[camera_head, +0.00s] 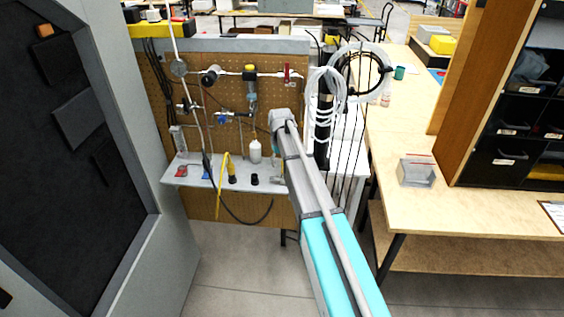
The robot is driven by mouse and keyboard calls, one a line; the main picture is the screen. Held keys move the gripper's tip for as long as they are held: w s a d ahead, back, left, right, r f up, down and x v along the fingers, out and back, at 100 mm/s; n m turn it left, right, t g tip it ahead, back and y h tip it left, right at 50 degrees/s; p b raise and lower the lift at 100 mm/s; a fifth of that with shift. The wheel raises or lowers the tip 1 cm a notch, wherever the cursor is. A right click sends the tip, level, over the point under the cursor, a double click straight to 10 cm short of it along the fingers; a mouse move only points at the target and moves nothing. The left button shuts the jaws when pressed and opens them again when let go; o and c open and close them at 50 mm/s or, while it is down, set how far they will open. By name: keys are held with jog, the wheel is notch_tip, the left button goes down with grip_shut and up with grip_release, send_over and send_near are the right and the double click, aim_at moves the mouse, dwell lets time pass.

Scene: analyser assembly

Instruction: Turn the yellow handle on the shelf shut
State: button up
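A long thin yellow handle (223,173) shows at the front of the narrow grey shelf (190,180) below the pegboard. It rises above the shelf top and slants down past its front edge. A short yellow and black part (232,178) stands just right of it. My arm reaches in from the bottom right, and its far joint is bent in front of the pegboard, right of the handle. A small grey part at the shelf's right end may be my gripper (278,180). It is mostly hidden by the arm, and its fingers cannot be made out. It is apart from the handle.
A red part (181,171) and a blue part (206,174) sit left of the handle. A white bottle (255,152) and a black cap (254,180) stand to the right. Pipes and a red valve (288,73) are above. A dark cable hangs below the shelf. A grey door (150,240) stands left.

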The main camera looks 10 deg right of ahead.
jog(key=shift+a+n, duration=0.4)
jog(key=shift+n, duration=0.6)
jog(key=shift+r+p, duration=0.45)
notch_tip(320, 180, up, 13)
jog(key=p, duration=1.3)
jog(key=s+f+m+b, duration=0.3)
jog(key=s+f+b, duration=2.1)
jog(key=s, duration=0.5)
jog(key=shift+f, duration=0.15)
jog(key=shift+s, duration=0.1)
jog(key=shift+s, duration=0.35)
jog(key=shift+d, duration=0.1)
